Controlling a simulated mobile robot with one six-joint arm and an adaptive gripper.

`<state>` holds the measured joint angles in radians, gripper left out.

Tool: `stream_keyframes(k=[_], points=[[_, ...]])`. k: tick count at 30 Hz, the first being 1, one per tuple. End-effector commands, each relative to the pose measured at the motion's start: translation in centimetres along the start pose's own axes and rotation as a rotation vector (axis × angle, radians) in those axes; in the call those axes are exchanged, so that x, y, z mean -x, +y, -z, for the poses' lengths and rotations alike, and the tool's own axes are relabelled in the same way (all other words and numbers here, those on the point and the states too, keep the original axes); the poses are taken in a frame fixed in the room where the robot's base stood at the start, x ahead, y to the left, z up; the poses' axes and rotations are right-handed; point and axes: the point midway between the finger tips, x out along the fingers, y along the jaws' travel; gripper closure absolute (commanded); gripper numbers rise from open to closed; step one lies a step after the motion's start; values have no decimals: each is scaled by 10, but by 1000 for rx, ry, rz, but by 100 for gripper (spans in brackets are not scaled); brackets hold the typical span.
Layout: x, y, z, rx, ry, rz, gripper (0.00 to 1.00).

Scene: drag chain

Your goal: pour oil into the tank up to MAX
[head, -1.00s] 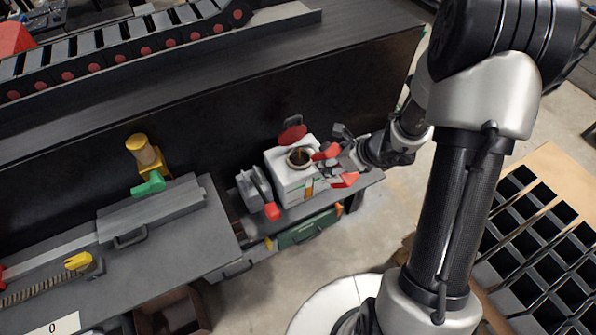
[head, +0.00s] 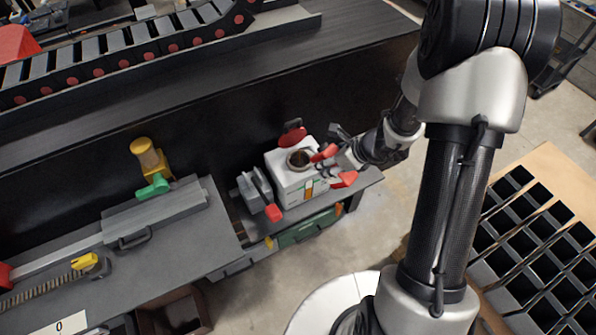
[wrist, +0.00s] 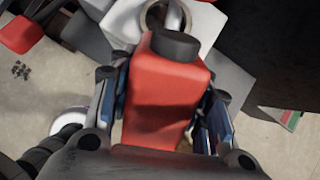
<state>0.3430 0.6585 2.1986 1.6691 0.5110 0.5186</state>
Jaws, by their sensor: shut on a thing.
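The tank (head: 291,190) is a white box on a low shelf. Its round filler neck (head: 299,158) is open on top and looks brown inside. A red cap (head: 292,135) stands up behind the neck. A small coloured strip (head: 308,188) is on the front; I cannot read a level there. My gripper (head: 338,167) is at the tank's right side. In the wrist view my gripper (wrist: 165,105) is shut on a red bottle (wrist: 168,90) with a dark cap or top (wrist: 174,45). The neck (wrist: 172,14) shows just beyond the bottle's top. No oil stream is visible.
A grey block with a red end (head: 273,212) is left of the tank. A bench with a green-handled clamp (head: 153,187) and a yellow post (head: 150,158) lies further left. A dark wall rises behind, and a crate of black compartments (head: 525,245) is at right.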

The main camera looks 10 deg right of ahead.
Motion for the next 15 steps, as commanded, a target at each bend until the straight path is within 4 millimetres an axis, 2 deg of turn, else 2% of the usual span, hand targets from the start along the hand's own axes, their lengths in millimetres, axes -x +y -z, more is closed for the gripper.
stream_keyframes(k=[15], points=[[4,-1,-5,1,37,3,95]])
